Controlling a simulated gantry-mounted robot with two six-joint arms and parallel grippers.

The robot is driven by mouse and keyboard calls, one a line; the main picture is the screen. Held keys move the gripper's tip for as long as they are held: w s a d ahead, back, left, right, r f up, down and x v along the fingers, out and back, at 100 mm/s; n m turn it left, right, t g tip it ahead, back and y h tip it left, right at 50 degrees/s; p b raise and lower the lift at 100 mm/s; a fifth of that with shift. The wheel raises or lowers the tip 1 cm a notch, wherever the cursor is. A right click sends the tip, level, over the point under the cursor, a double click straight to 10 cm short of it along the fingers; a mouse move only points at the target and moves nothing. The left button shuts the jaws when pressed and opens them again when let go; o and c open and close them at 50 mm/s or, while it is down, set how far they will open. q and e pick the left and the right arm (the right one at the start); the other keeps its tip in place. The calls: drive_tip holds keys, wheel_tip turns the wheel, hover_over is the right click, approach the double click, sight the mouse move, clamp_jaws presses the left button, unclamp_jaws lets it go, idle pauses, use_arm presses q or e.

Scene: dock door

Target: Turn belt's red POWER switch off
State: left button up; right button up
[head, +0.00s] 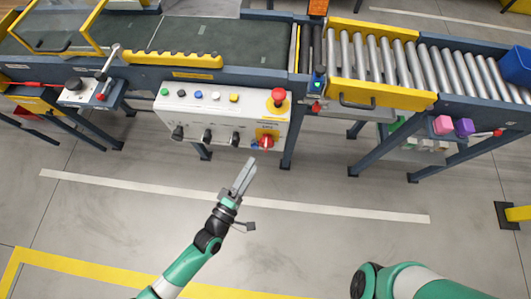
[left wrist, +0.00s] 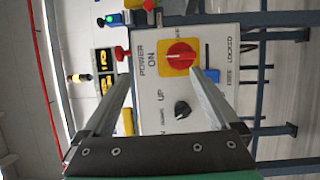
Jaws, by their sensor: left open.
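The red POWER switch (head: 267,142) is a round rotary knob on a yellow plate at the lower right of the white control panel (head: 222,122). In the left wrist view the switch (left wrist: 180,55) appears sideways, with the words POWER and ON beside it. My left gripper (head: 248,170) points up at the panel from below, just in front of the switch and apart from it. In the left wrist view its two fingers (left wrist: 160,78) are spread and empty, and the switch shows beyond their tips. My right gripper is out of view.
A red mushroom button (head: 279,96) on yellow sits above the switch. Black knobs (head: 207,136) line the panel's lower face, with small coloured buttons above. The conveyor belt (head: 120,40) and rollers (head: 380,62) run behind. The floor in front is clear.

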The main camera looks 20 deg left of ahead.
sight(265, 150)
use_arm(q)
wheel_tip(265, 150, down, 3)
drive_tip(key=s, duration=0.2)
drive_tip(key=shift+g, duration=0.3)
drive_tip(key=w+b, duration=0.1)
drive_tip(key=w, duration=0.2)
drive_tip(key=w+b, duration=0.1)
drive_tip(key=w, duration=0.3)
drive_tip(key=w+b, duration=0.1)
drive_tip(key=w, duration=0.2)
drive_tip(key=shift+w+d+f, duration=0.15)
drive_tip(key=shift+w+d, duration=0.1)
drive_tip(key=shift+w, duration=0.7)
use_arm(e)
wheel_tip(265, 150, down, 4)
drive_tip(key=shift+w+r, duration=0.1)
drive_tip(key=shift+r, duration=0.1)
use_arm(q)
drive_tip(key=shift+c, duration=0.3)
